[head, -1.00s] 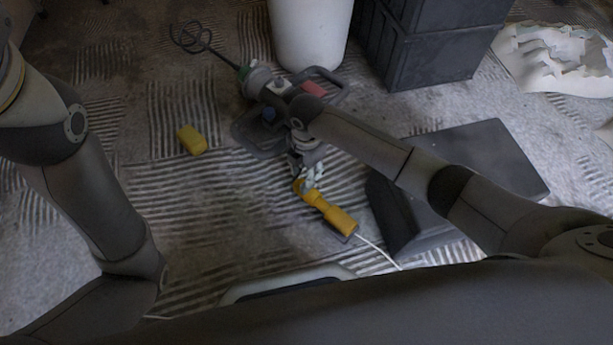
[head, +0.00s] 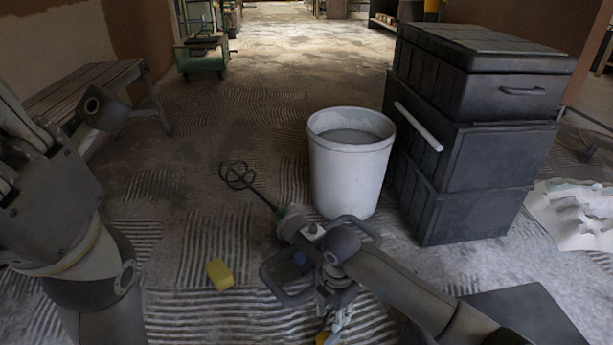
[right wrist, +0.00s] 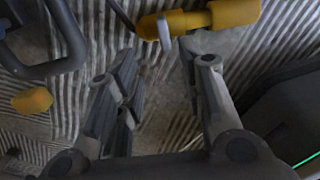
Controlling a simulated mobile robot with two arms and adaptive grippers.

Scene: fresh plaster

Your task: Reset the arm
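My right gripper (head: 335,318) points down low over the floor, beside the handle frame of a paddle mixer (head: 290,280). In the right wrist view its two fingers (right wrist: 163,72) are apart, with only bare floor seen between them. A yellow cable connector (right wrist: 220,17) lies just beyond the fingertips, apparently not gripped; only a bit of it shows at the bottom of the head view. My left arm (head: 50,200) is raised at the left edge of the head view. Its gripper is close to the camera and partly cut off, so its opening is unclear.
A white bucket (head: 350,175) and stacked black cases (head: 470,140) stand beyond the right arm. A yellow block (head: 220,274) lies on the ridged floor. A bench (head: 80,90) is at the left, a green cart (head: 202,55) behind. Torn white sheeting (head: 572,215) lies right.

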